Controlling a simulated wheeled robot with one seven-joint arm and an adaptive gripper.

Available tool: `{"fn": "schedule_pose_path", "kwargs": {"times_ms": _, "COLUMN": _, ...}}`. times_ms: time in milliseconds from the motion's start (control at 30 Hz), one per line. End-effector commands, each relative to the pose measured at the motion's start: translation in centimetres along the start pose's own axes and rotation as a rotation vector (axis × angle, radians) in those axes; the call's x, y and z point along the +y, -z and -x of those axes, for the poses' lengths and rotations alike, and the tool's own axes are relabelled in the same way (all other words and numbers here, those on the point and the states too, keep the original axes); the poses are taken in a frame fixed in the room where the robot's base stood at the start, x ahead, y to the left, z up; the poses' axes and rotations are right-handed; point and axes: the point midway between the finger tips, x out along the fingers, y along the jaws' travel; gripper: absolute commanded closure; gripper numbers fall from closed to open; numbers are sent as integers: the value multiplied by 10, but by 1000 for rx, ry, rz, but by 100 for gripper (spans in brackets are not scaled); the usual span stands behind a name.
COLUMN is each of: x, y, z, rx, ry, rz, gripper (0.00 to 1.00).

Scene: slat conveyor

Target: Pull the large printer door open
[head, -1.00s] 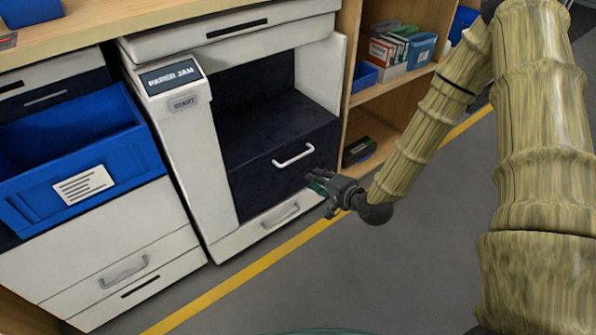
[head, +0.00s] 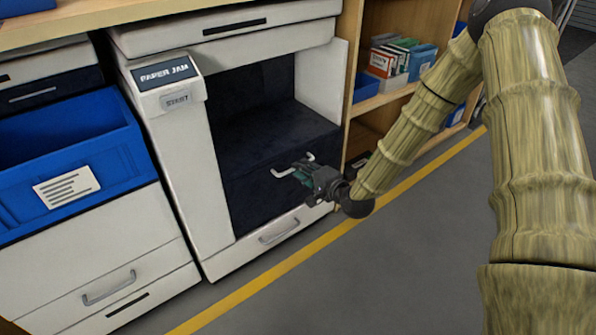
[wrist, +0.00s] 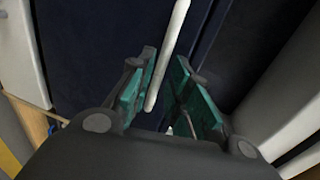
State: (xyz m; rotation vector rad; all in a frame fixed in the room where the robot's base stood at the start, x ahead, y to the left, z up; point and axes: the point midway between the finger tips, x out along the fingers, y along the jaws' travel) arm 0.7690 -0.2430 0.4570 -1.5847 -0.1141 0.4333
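The printer (head: 185,150) is white with a dark open bay and a small panel reading "PAPER JAM". Its large door (head: 252,203) is the dark front panel below the bay and looks closed. The door's pale bar handle (head: 283,173) is partly hidden behind my gripper (head: 299,172). In the wrist view my gripper (wrist: 165,62) is open, with green pads. The dark door (wrist: 95,45) fills the background.
A white drawer with a grey handle (head: 279,231) is below the door. A blue bin (head: 70,165) stands at left. A wooden shelf (head: 400,103) with boxes is at right. The grey floor (head: 370,270) before the printer is clear beyond a yellow line.

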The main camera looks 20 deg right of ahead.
Motion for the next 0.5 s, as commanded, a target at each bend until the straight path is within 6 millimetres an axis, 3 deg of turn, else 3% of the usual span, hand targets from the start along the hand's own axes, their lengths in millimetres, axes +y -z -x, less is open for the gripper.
{"fn": "schedule_pose_path", "kwargs": {"times_ms": 200, "x": 2, "y": 0, "z": -24, "rx": -1, "ry": 0, "rz": 2, "gripper": 81}}
{"fn": "schedule_pose_path", "kwargs": {"times_ms": 500, "x": 0, "y": 0, "z": -30, "rx": 0, "ry": -1, "rz": 0, "gripper": 81}}
